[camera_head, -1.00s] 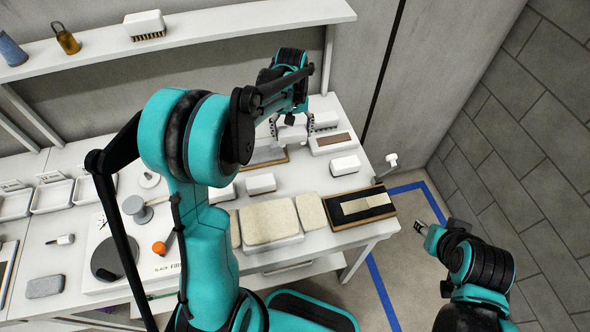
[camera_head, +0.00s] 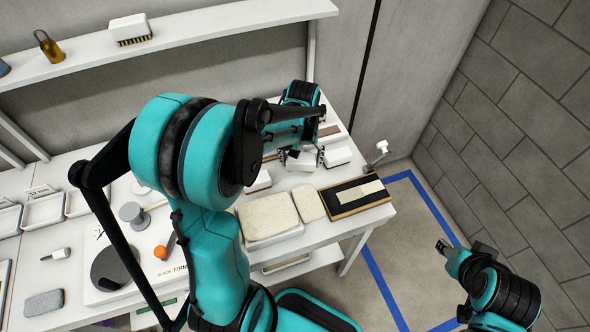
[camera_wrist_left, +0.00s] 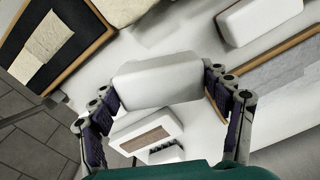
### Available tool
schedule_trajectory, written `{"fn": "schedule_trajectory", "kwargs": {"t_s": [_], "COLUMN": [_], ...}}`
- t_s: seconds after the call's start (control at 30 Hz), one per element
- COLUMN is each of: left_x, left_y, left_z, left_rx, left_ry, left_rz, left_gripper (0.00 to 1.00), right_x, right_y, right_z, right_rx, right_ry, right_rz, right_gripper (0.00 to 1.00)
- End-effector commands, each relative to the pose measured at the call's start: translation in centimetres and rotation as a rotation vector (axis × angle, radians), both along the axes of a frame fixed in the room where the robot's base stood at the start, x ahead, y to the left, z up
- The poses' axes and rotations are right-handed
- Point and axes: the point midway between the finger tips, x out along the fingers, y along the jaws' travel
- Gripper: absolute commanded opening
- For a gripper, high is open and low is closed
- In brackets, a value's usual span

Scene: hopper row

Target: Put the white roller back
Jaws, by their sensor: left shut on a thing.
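My left gripper (camera_head: 302,160) is shut on a white rounded block, which I take to be the white roller (camera_head: 301,161). In the left wrist view the roller (camera_wrist_left: 158,80) lies across between the two fingers (camera_wrist_left: 162,90), one at each end. It is over the white table's far right part; I cannot tell its exact height. My right gripper (camera_head: 443,247) is small in view, over the floor right of the table, and its jaws are unclear.
White blocks stand to the right (camera_head: 337,156) and left (camera_head: 258,181) of my left gripper. A wood-framed black tray (camera_head: 343,211) with cream strips and a cream pad (camera_head: 268,217) lie nearer. A white block with a brown strip (camera_wrist_left: 147,133) shows in the left wrist view.

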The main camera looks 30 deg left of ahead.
Motion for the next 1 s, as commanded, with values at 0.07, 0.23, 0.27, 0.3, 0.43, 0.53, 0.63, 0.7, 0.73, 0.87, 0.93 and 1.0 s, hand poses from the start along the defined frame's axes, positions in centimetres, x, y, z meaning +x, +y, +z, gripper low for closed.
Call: {"fn": "schedule_trajectory", "kwargs": {"t_s": [0.07,0.23,0.27,0.3,0.43,0.53,0.63,0.7,0.73,0.87,0.93,1.0], "left_x": [-0.1,-0.2,-0.1,-0.1,-0.1,-0.2,-0.2,-0.2,-0.2,-0.2,-0.2,-0.2], "left_y": [1.3,2.3,2.3,2.3,2.3,2.3,2.3,2.3,2.3,2.2,2.2,2.2], "left_z": [-0.9,-1.5,-1.7,-2.1,-4.1,-5.4,-5.4,-5.3,-5.3,-5.6,-5.8,-5.7], "left_rx": [0.000,0.000,0.000,0.000,0.000,0.000,0.000,0.000,0.000,0.000,0.000,0.000], "left_ry": [0.000,0.000,0.000,0.000,0.000,0.000,0.000,0.000,0.000,0.000,0.000,0.000], "left_rz": [0.003,0.000,-0.001,-0.001,-0.001,-0.001,-0.001,-0.001,-0.001,-0.001,-0.001,-0.001], "left_gripper": [0.41,0.41,0.41,0.41,0.41,0.41,0.41,0.41,0.41,0.41,0.41,0.95], "right_x": [0.0,0.0,0.0,0.0,0.0,0.0,0.0,0.0,0.0,0.0,0.0,0.0], "right_y": [0.0,0.0,0.0,0.0,0.0,0.0,0.0,0.0,0.0,0.0,0.0,0.0], "right_z": [-0.4,-0.6,-0.7,-0.8,-1.6,-2.0,-1.9,-1.9,-1.9,-2.1,-2.4,-2.2], "right_rx": [0.000,0.000,0.000,0.000,0.000,0.000,0.000,0.000,0.000,0.000,0.000,0.000], "right_ry": [0.000,0.000,0.000,0.000,0.000,0.000,0.000,0.000,0.000,0.000,0.000,0.000], "right_rz": [0.000,0.000,0.000,0.000,0.000,0.000,0.000,0.000,0.000,0.000,0.000,0.000], "right_gripper": [0.40,0.40,0.40,0.40,0.40,0.40,0.40,0.40,0.40,0.40,0.40,0.40]}}
